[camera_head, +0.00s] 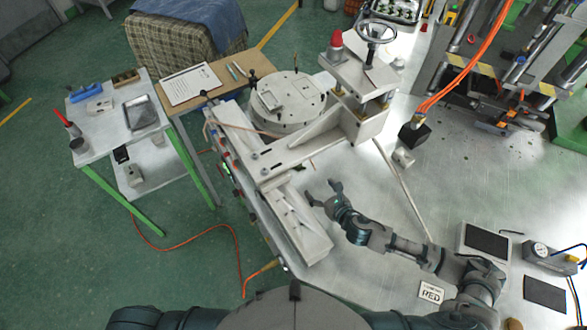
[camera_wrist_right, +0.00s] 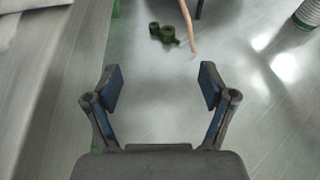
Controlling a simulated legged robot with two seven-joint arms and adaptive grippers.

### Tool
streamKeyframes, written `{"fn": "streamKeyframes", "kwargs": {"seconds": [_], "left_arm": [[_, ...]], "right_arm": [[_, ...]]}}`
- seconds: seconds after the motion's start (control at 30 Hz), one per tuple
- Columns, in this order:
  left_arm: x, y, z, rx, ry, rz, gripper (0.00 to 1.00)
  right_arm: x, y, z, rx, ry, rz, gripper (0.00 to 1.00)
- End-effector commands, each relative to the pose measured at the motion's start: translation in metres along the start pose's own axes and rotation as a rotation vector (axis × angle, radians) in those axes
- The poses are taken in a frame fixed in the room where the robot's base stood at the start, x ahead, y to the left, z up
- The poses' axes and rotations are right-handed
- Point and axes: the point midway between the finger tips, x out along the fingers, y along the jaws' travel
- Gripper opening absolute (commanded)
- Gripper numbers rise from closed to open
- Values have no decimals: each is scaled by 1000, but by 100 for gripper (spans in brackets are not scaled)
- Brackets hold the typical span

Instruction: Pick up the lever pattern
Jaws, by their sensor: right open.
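The lever pattern (camera_wrist_right: 163,34) is a small dark green piece with rounded lobes, lying on the metal surface near the top middle of the right wrist view. In the head view a small dark piece (camera_head: 299,167) by the machine's arm looks like it. My right gripper (camera_head: 321,190) is open and empty, with its fingers pointing toward that piece. In the right wrist view the open fingers (camera_wrist_right: 162,87) are apart, and the pattern lies beyond the tips, roughly centred between them, not touched. My left gripper is not in view.
A tan hose (camera_wrist_right: 188,25) runs right beside the pattern. The white wax injection machine (camera_head: 284,150) stands close to my right gripper. A grey pad (camera_head: 487,241), a "RED" card (camera_head: 432,291) and a gauge box (camera_head: 548,258) lie at right. The metal surface between is mostly clear.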

Motion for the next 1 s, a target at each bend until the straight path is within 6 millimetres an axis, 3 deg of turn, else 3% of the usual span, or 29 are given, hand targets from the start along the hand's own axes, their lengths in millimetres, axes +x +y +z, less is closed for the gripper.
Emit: {"fn": "streamKeyframes", "kwargs": {"seconds": [0.1, 0.27, 0.63, 1.0], "left_arm": [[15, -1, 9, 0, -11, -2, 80], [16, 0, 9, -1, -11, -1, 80], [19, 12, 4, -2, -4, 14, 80], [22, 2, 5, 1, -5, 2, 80]], "right_arm": [[8, -2, -15, 2, 1, 0, 83], [26, -2, -15, 3, -1, 0, 83], [111, 2, -14, 1, 2, -1, 83], [148, 0, -15, 4, 0, 0, 83]]}}
